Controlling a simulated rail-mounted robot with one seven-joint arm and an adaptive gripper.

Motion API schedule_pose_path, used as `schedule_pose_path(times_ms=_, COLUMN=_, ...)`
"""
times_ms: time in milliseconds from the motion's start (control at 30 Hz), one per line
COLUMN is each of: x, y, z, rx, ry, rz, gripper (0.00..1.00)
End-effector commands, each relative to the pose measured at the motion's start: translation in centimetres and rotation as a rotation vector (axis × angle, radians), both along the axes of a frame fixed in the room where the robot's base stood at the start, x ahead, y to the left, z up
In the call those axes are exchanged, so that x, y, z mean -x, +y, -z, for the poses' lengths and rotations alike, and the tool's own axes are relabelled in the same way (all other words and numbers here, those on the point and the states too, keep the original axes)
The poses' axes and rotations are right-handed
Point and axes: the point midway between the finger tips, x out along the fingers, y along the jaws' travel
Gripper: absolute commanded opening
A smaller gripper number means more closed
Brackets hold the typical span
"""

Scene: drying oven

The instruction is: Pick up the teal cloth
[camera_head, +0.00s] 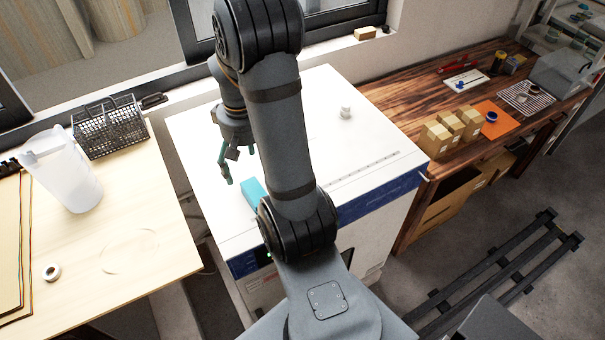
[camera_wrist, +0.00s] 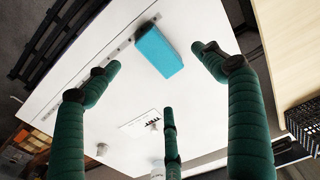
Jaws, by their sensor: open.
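The teal cloth (camera_head: 252,192) is a folded block lying on the white top of the drying oven (camera_head: 215,213), partly hidden behind my arm in the head view. In the wrist view the whole cloth (camera_wrist: 158,52) shows near the oven top's edge. My gripper (camera_head: 227,168) hangs above the oven top, a little behind and left of the cloth in the head view. Its green fingers are spread and empty. In the wrist view the cloth appears between two fingertips, with a third finger lower down; they look apart from it.
A small white object (camera_head: 346,112) stands on the oven top. At left, a pale table holds a jug (camera_head: 66,172), a wire basket (camera_head: 108,127) and a tape roll (camera_head: 51,271). At right, a wooden bench (camera_head: 398,92) bears several small boxes. The oven top is mostly clear.

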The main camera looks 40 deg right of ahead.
Motion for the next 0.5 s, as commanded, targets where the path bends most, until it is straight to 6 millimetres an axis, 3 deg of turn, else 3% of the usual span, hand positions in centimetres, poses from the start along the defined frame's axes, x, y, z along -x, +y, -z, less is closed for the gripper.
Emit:
schedule_pose_path(times_ms=133, x=1.0, y=0.3, z=0.9, rx=-0.019, ry=0.024, rz=0.029, gripper=0.82)
schedule_pose_path(times_ms=300, x=0.9, y=0.2, z=3.6, rx=-0.018, ry=0.024, rz=0.03, gripper=0.82)
schedule_pose_path(times_ms=500, x=0.8, y=0.1, z=5.1, rx=-0.018, ry=0.02, rz=0.031, gripper=0.82)
